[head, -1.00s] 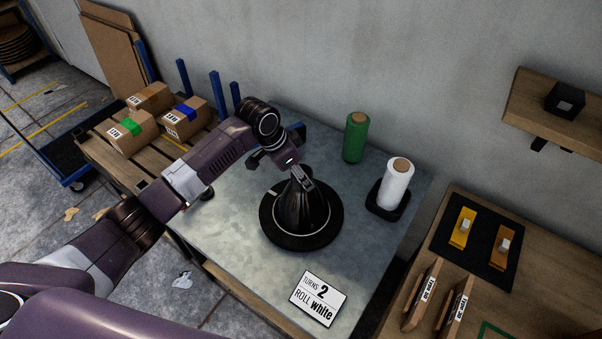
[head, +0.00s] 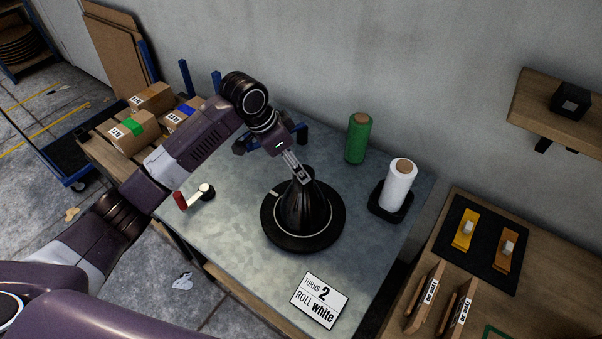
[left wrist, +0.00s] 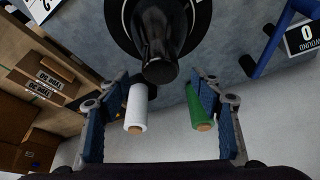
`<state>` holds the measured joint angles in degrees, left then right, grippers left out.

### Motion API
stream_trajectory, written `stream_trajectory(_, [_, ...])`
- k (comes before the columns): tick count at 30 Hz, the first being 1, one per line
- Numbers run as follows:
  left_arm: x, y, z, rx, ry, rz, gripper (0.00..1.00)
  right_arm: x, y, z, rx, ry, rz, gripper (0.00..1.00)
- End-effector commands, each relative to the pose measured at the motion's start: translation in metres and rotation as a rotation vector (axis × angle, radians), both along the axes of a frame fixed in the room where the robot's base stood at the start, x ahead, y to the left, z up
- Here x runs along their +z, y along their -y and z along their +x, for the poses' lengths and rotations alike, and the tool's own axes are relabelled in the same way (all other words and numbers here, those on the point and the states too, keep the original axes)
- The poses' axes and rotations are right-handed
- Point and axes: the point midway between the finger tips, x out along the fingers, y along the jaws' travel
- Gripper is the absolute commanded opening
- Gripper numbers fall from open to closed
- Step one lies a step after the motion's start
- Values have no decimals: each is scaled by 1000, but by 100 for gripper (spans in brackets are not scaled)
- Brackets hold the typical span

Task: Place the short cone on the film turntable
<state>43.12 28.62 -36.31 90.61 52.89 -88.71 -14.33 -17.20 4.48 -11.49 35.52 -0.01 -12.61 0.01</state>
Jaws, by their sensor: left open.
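A black cone (head: 302,208) stands upright in the middle of the round black turntable (head: 268,231) on the metal table. In the left wrist view the cone (left wrist: 160,38) points toward me, with the turntable (left wrist: 118,22) behind it. My left gripper (head: 298,168) is just above the cone's narrow top. In the left wrist view the left gripper (left wrist: 163,88) is open, its blue-padded fingers wide apart with the cone's tip roughly between their ends. I cannot tell whether a finger touches it. My right gripper is not in view.
A green roll (head: 359,139) and a white roll (head: 399,184) on a black base stand behind and right. A red-handled crank (head: 192,198) is at the left edge. A card (head: 319,301) reading "TURNS 2 ROLL white" lies in front. Boxes (head: 131,132) sit on a pallet left.

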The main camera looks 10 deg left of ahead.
Motion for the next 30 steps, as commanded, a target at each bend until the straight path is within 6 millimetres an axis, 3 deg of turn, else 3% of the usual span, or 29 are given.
stream_trajectory(6, [37,-12,-9,2,3,0,60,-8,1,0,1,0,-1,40])
stream_trajectory(10, [47,-15,-13,0,0,0,60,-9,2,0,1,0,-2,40])
stream_trajectory(30, [52,-16,-14,1,-1,-1,60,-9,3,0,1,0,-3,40])
